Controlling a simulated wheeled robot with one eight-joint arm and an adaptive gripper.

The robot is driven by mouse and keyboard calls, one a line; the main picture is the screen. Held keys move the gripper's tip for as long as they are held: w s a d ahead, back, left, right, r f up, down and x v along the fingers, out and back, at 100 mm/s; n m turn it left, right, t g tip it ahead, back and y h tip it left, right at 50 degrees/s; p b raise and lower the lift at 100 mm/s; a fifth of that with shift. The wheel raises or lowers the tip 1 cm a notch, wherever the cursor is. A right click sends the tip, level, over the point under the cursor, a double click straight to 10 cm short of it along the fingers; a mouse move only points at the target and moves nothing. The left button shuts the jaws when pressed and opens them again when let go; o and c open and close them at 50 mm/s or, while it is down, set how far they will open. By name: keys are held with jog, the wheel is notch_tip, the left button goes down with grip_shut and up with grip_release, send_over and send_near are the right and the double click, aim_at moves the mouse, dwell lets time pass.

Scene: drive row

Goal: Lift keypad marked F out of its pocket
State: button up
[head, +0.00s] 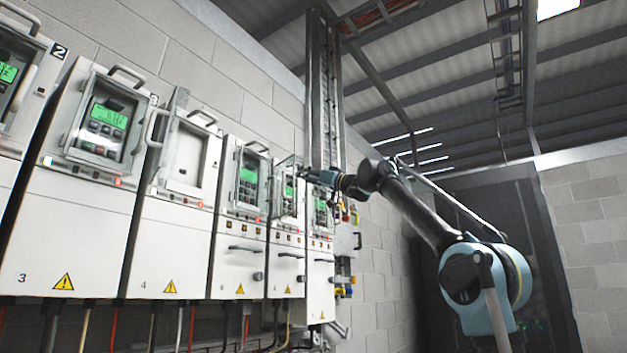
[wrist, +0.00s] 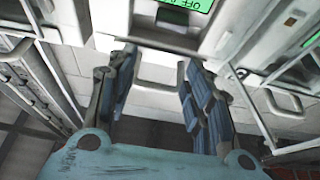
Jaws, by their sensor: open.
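My gripper (head: 316,178) is at the far cabinets, close to the keypad fronts. A keypad with a lit green screen (wrist: 187,5) shows at the top edge, just beyond the fingertips and only partly in view. No letter F can be read on any keypad, so I cannot tell which one is F. In the head view, keypads with green screens sit in the farther cabinets (head: 248,177) and (head: 290,188), and another (head: 321,204) is beside my gripper.
A nearer keypad (head: 108,120) sits in cabinet 3 (head: 75,230). Cabinet 4 (head: 165,240) has a pale panel without a screen. Clear covers and handles stick out from the fronts; a metal bar frame (wrist: 255,110) is right of the fingers. A second green screen (wrist: 312,40) is at the right edge.

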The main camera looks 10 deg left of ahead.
jog(key=w+a+f, duration=0.2)
jog(key=a+f, duration=0.1)
jog(key=a, duration=0.1)
jog(key=shift+a+f, duration=0.4)
dwell(0.4)
jog(key=c, duration=0.6)
jog(key=shift+c, duration=1.2)
jog(key=shift+r, duration=0.15)
jog(key=shift+r, duration=1.25)
jog(key=shift+c, duration=0.2)
jog(key=shift+r, duration=0.1)
